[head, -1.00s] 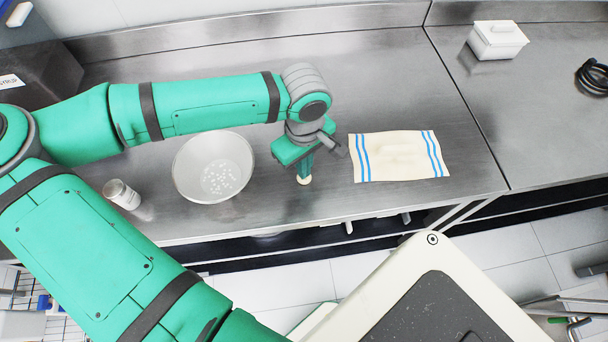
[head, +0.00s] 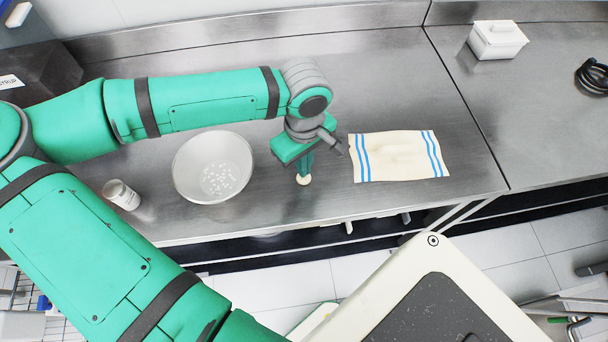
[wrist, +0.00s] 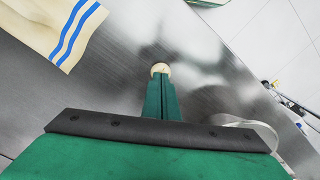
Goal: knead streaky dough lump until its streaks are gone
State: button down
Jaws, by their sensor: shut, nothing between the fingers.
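The dough lump (head: 304,181) is a small, pale cream disc on the steel counter (head: 262,215), between the bowl and the cloth. It also shows in the wrist view (wrist: 160,68), just past my fingertips. My gripper (head: 305,174) points down at the lump with its fingers shut and nothing between them. The fingertips (wrist: 160,78) are at the lump and seem to touch it from above, hiding part of it. It is too small here to tell whether streaks show.
A steel bowl (head: 190,190) with small white bits stands left of my gripper. A white jar (head: 121,194) stands farther left. A cream cloth with blue stripes (head: 392,171) lies to the right. A lidded white box (head: 497,42) is at the back right. The counter's front edge is close.

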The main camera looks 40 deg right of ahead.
jog(key=shift+f, duration=0.65)
dwell(1.2)
jog(key=shift+r, duration=0.1)
jog(key=shift+r, duration=0.75)
jog(key=shift+r, duration=0.1)
jog(key=shift+r, duration=1.85)
